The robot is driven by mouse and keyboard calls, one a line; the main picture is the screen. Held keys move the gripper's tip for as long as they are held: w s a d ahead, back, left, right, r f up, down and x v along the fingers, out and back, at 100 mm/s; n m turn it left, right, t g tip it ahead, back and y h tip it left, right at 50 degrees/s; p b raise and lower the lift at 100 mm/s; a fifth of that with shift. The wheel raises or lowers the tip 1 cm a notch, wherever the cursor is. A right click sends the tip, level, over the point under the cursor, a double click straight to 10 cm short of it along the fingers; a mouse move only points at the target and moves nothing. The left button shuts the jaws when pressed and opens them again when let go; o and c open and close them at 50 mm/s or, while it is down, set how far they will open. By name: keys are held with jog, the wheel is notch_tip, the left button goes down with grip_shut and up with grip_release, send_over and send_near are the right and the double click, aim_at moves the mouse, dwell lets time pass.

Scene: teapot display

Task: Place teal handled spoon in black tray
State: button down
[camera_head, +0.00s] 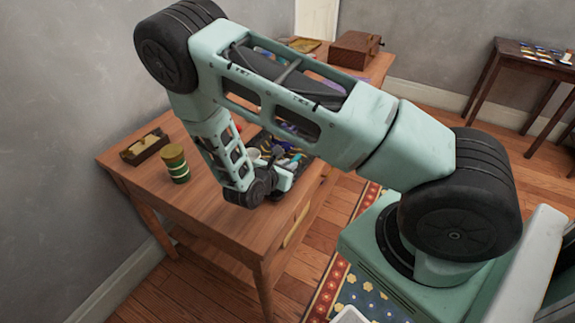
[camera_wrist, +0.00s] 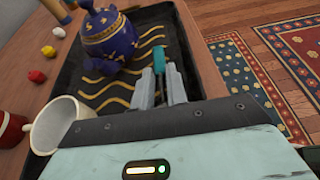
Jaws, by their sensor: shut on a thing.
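The teal handled spoon shows in the wrist view as a short teal handle (camera_wrist: 159,56) between the fingertips of my gripper (camera_wrist: 160,76). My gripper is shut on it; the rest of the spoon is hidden. The black tray (camera_wrist: 187,62) with gold wavy lines lies beneath and ahead of the fingers. I cannot tell whether the spoon touches the tray. In the head view my gripper (camera_head: 287,172) is over the wooden table, and my arm hides much of the tray.
A blue teapot (camera_wrist: 107,38) with gold stars stands on the tray, left of my fingers. A white cup (camera_wrist: 55,124) and red container (camera_wrist: 10,130) are at lower left. A green-and-gold canister (camera_head: 175,164) and small wooden box (camera_head: 146,145) stand left on the table.

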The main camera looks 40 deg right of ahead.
jog(key=shift+f, duration=0.35)
jog(key=c, duration=1.4)
grip_release()
jog(key=shift+r, duration=0.1)
jog(key=shift+r, duration=0.3)
jog(key=v, duration=0.8)
jog(key=b+v, duration=0.1)
jog(key=v, duration=0.3)
jog(key=shift+d+r, duration=0.15)
jog(key=shift+r, duration=0.1)
jog(key=s+a+r+m+g+y, duration=0.4)
jog(key=s+a+r+m+y, duration=0.9)
jog(key=s+a+r, duration=0.4)
jog(key=s+r+m, duration=0.1)
jog(key=s, duration=0.2)
jog(key=shift+r+y, duration=0.25)
jog(key=shift+y, duration=0.05)
